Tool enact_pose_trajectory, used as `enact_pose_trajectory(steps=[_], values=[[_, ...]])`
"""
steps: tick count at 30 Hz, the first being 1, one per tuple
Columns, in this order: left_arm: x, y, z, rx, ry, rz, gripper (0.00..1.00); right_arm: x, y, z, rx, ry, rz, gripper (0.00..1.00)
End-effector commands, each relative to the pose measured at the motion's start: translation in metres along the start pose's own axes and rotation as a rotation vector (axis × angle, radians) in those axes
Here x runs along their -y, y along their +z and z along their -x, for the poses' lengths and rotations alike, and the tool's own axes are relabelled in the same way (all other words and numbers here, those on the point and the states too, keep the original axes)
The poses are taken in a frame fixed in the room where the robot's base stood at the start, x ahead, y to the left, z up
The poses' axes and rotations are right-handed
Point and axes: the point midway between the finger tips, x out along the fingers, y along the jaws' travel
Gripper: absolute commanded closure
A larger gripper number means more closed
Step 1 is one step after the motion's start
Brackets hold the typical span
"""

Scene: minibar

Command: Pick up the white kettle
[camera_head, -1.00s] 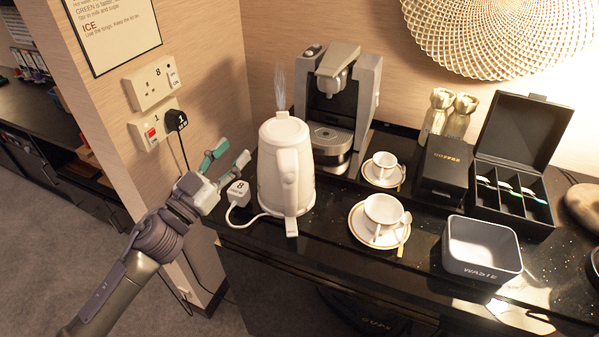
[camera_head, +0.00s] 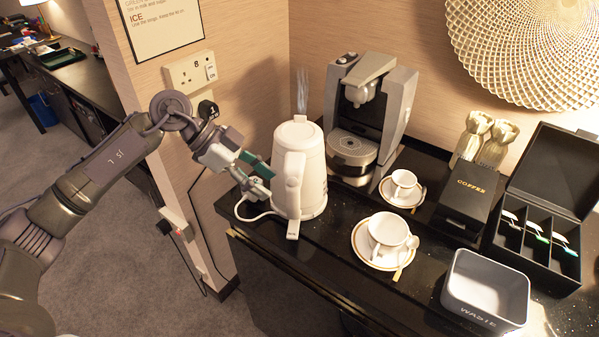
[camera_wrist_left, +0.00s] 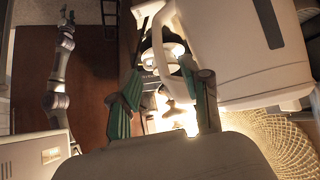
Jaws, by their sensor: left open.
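The white kettle (camera_head: 311,168) stands upright on the black counter, its handle (camera_head: 290,180) facing the front. My left gripper (camera_head: 259,174) is open at the kettle's left side, beside the handle. The head view does not show whether they touch. In the left wrist view, the kettle (camera_wrist_left: 245,45) fills the upper right. The green-padded fingers of my left gripper (camera_wrist_left: 163,106) are spread apart, one overlapping the kettle's handle side. A grey arm, probably mine, shows at the left of that view; its end is too small to judge.
A coffee machine (camera_head: 366,105) stands behind the kettle. Two cups on saucers, the nearer cup (camera_head: 388,230) and farther cup (camera_head: 403,183), sit to the right. A white cord (camera_head: 246,217) loops left of the kettle. A grey waste bin (camera_head: 486,290) stands farther right.

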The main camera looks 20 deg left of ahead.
Motion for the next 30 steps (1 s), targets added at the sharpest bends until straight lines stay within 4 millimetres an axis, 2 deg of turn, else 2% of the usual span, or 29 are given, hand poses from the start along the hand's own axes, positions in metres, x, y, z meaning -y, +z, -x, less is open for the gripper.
enact_pose_trajectory(steps=[3, 10, 19, 28, 30], values=[[-0.001, -0.002, -0.018, -0.002, 0.003, 0.0, 0.53, 0.004, -0.001, 0.006, -0.001, -0.005, 0.001, 0.6], [0.0, -0.001, -0.036, -0.002, 0.002, 0.0, 0.53, -0.004, 0.0, 0.009, 0.001, 0.004, 0.004, 0.6], [-0.001, -0.002, -0.079, -0.003, 0.003, -0.001, 0.53, -0.007, 0.0, 0.019, 0.003, 0.008, 0.004, 0.6], [0.0, -0.001, -0.085, -0.003, 0.0, -0.001, 0.53, -0.008, 0.0, 0.019, 0.003, 0.009, 0.003, 0.6], [0.0, -0.001, -0.085, -0.003, 0.0, -0.001, 0.63, -0.008, 0.0, 0.019, 0.003, 0.009, 0.003, 0.6]])
